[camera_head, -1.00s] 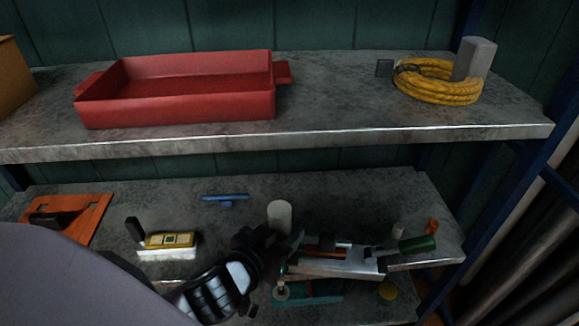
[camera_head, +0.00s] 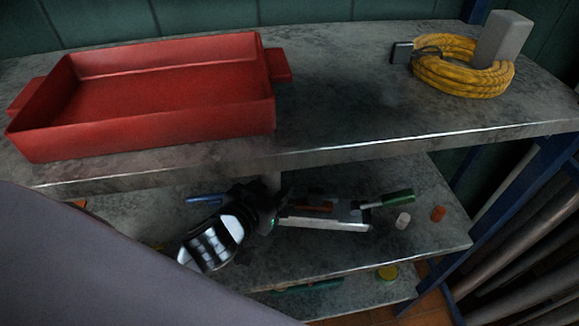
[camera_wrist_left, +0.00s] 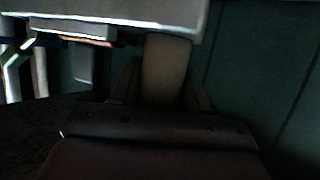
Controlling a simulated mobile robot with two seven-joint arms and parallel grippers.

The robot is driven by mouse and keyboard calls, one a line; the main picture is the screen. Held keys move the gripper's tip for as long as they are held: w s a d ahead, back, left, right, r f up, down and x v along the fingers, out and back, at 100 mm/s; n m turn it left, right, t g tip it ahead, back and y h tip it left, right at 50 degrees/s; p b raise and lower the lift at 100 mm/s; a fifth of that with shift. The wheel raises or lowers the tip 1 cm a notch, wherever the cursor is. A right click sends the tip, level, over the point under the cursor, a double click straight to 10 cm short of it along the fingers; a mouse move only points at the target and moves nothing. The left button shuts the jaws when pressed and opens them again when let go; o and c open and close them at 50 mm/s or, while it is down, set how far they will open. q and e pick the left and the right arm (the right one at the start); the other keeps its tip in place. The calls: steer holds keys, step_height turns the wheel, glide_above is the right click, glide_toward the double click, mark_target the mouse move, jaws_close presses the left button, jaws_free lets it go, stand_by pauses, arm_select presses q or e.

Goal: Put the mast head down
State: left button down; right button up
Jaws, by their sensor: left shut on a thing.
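The mast head (camera_head: 325,216) appears as a pale metal bar with orange and dark parts, over the middle shelf. A green-handled part (camera_head: 398,197) sticks out at its right end; I cannot tell whether it is fixed to it. My left gripper (camera_head: 268,212) is at the bar's left end, shut on a pale round post. In the left wrist view the post (camera_wrist_left: 168,70) stands between the fingers, under a pale slab. I cannot tell whether the mast head touches the shelf. My right gripper is not in view.
The upper shelf (camera_head: 340,120) overhangs close above, carrying a red tray (camera_head: 160,125), a yellow hose coil (camera_head: 462,80) and a grey block (camera_head: 503,40). A white cylinder (camera_head: 403,220) and an orange one (camera_head: 438,213) stand right of the mast head. Middle shelf (camera_head: 330,255) is bare in front.

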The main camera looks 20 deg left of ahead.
arm_select(q)
steer(key=w+d+f+m+h+p, duration=0.1)
steer(key=w+f+h+p, duration=0.1)
steer(key=w, duration=0.5)
step_height(320, 180, down, 7)
steer(key=b, duration=0.7)
steer(key=shift+r, duration=0.15)
steer(key=shift+f+b, duration=0.35)
steer(key=shift+f, duration=0.2)
steer(key=shift+c, duration=2.4)
jaws_free()
steer(key=shift+s+f, duration=0.1)
steer(key=shift+f, duration=0.05)
steer(key=shift+p+v, duration=0.3)
steer(key=shift+v, duration=3.3)
steer(key=shift+d, duration=0.1)
